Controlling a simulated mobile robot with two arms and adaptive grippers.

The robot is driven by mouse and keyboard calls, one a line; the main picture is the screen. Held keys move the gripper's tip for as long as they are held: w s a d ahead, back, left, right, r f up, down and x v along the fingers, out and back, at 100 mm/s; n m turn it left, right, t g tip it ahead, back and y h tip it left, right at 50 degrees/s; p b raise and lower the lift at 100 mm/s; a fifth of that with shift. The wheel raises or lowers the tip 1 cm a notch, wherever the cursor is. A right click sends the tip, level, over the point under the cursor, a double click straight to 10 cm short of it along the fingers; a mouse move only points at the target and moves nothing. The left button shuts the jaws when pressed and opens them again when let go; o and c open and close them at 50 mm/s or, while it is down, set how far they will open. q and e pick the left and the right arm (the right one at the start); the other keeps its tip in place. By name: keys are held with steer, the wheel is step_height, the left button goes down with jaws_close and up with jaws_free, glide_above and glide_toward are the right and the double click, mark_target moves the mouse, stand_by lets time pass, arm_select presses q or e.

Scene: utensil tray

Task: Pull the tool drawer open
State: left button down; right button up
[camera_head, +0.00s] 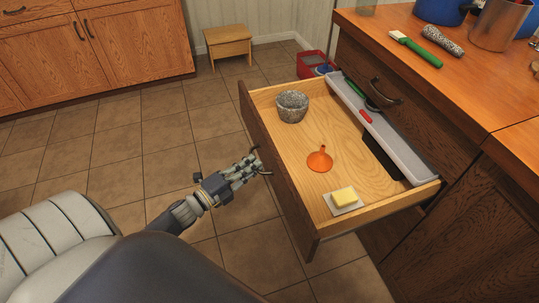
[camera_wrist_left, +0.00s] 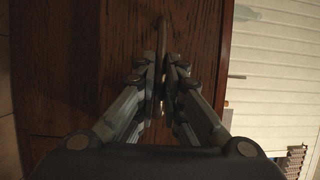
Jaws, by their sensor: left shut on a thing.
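The tool drawer (camera_head: 334,183) stands pulled out from the wooden cabinet, with its inside open to view. My left gripper (camera_head: 254,164) is at the outside of the drawer's front panel. In the left wrist view the fingers (camera_wrist_left: 164,75) are closed around the thin, dark drawer handle (camera_wrist_left: 162,35), which runs up between them against the brown wood front. In the head view only a small curved part of the handle (camera_head: 267,172) shows beside the fingers. My right gripper is not in view.
The drawer holds a grey stone bowl (camera_head: 292,107), an orange funnel (camera_head: 319,160), a yellow block on a white dish (camera_head: 344,199) and a long grey tray (camera_head: 391,137). A counter (camera_head: 450,82) with utensils is at right. Tiled floor (camera_head: 150,125) lies free at left.

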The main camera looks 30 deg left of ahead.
arm_select(q)
steer(key=shift+s+a, duration=0.6)
steer(key=shift+s, duration=0.2)
steer(key=shift+s+a, duration=0.6)
steer(key=shift+s, duration=0.2)
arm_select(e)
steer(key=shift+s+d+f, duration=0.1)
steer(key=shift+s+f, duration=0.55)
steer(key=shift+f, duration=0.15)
arm_select(q)
steer(key=c, duration=1.7)
jaws_free()
steer(key=shift+s, duration=0.1)
steer(key=v, duration=1.2)
